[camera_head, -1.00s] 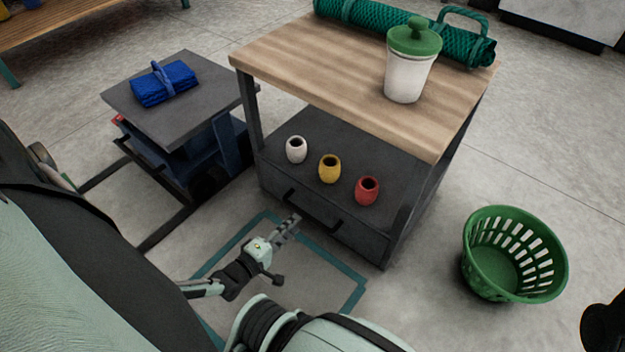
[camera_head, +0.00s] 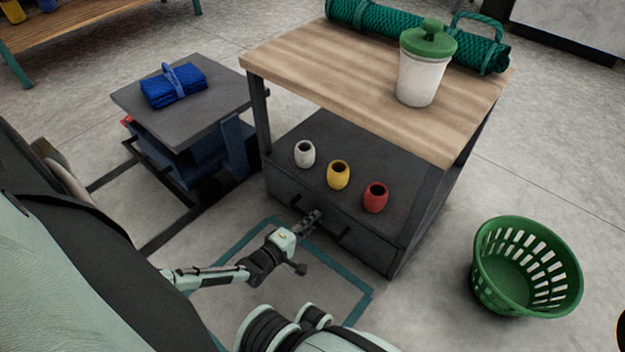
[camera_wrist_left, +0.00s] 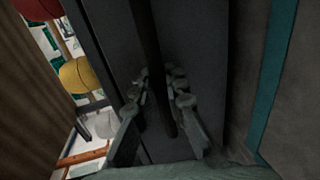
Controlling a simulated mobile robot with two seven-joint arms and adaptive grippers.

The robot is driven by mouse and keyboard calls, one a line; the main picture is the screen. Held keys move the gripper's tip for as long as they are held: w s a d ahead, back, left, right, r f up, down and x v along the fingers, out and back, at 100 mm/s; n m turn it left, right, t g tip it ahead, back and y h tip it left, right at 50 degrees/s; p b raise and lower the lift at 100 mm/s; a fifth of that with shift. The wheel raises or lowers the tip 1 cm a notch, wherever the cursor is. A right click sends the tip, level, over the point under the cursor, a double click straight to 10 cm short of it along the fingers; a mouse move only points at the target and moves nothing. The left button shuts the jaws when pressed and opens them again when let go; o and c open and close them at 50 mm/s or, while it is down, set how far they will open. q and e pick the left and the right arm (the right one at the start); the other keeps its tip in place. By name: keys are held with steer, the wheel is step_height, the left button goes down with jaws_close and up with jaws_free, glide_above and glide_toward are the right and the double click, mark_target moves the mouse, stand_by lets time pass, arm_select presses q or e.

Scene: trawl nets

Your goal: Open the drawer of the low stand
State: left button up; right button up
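The low stand (camera_head: 455,185) has a wooden top and a dark grey drawer (camera_head: 378,248) beneath its lower shelf. The drawer looks shut. A dark bar handle (camera_head: 338,236) runs along its front, partly hidden by my left gripper (camera_head: 313,217). In the left wrist view the handle (camera_wrist_left: 152,40) runs between the two fingers of my left gripper (camera_wrist_left: 160,90), which stand apart on either side of it. I see no clear grip on the bar. My right gripper does not show.
White, yellow (camera_head: 338,174) and red (camera_head: 375,197) pots stand on the shelf above the drawer. A lidded jar (camera_head: 421,80) and green net roll (camera_head: 385,25) are on top. A green basket (camera_head: 483,280) stands right; a grey cart (camera_head: 185,115) stands left.

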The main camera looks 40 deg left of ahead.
arm_select(q)
jaws_close()
